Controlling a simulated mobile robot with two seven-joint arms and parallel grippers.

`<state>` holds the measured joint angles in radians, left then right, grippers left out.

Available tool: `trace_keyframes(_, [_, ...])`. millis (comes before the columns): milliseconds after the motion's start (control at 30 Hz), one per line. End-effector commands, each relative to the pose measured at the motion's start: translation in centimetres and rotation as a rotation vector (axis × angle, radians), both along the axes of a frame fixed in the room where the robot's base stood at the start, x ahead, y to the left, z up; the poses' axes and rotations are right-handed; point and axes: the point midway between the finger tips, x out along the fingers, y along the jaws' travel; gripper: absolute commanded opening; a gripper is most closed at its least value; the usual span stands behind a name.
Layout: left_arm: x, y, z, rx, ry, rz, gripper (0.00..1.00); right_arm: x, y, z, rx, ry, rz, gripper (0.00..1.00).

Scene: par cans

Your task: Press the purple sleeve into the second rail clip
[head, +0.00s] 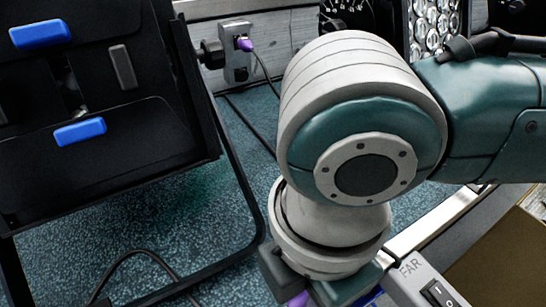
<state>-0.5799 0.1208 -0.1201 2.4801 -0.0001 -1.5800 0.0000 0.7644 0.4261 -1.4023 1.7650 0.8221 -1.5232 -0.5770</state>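My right arm comes in from the right and bends down at a large teal and grey joint. Its gripper (298,287) is at the bottom edge, mostly hidden by my arm and cut off by the frame. A small purple piece (298,299) shows right at the gripper; whether it is held cannot be told. Another purple piece (245,44) sits in a grey fitting (237,66) at the back, with a dark cable hanging from it. A pale metal rail (432,224) runs diagonally behind my wrist. No rail clip can be made out clearly. My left gripper is out of view.
A grey box marked FAR (425,284) with a black switch lies at the lower right, beside a brown panel (500,262). A black frame with blue blocks (80,131) fills the left. A lamp with several round lenses (432,22) stands behind. Speckled blue-green floor shows between.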

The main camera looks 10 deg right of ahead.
Motion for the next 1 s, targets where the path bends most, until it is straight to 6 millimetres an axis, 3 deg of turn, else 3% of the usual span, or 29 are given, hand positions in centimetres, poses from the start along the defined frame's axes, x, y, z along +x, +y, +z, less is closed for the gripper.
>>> trace_keyframes(1000, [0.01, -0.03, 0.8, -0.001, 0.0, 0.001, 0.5, 0.0, -0.06, -0.03, 0.0, 0.0, 0.0, 0.0])
